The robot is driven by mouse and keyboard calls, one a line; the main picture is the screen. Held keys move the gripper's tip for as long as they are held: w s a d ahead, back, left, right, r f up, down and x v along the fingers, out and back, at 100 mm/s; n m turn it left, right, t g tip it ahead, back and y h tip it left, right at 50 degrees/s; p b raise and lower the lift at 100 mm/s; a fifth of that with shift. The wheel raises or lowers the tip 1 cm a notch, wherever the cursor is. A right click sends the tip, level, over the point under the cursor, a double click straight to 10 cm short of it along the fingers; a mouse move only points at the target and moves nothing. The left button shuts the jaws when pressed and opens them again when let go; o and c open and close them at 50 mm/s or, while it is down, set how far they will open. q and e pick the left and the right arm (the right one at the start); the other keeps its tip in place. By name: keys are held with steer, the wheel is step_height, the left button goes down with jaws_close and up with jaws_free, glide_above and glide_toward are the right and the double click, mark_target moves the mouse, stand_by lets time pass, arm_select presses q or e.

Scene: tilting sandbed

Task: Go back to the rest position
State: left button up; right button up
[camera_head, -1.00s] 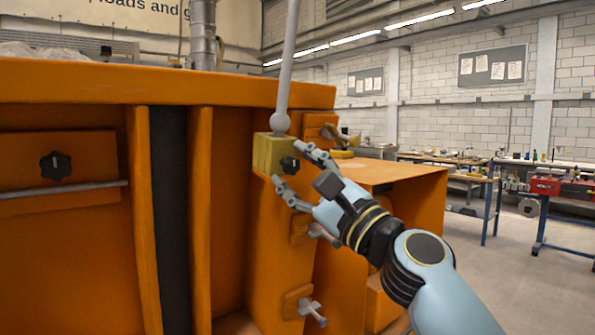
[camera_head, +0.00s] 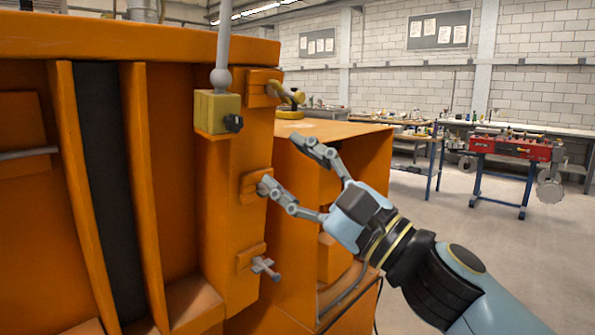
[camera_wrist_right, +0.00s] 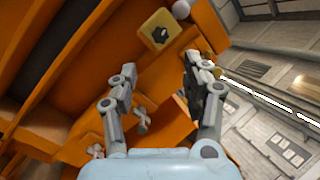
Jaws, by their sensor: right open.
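My right gripper (camera_head: 290,165) is open and empty in the head view, in front of the orange sandbed (camera_head: 120,38). Its two fingers are spread apart in the wrist view (camera_wrist_right: 160,88). A yellow block with a black knob (camera_head: 217,112) sits on the orange post, up and left of the fingers, apart from them. It also shows beyond the fingertips in the wrist view (camera_wrist_right: 160,30). A grey rod with a ball end (camera_head: 221,60) rises from the block. My left gripper is not in view.
Grey clamp handles (camera_head: 265,267) stick out from the post near the lower finger. An orange box with a flat top (camera_head: 330,130) stands behind the gripper. Workbenches and a red-topped table (camera_head: 510,147) are at the back right. Open floor (camera_head: 450,230) lies to the right.

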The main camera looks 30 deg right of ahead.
steer(key=shift+s+d+f, duration=0.15)
steer(key=shift+s, duration=0.15)
stand_by(0.4)
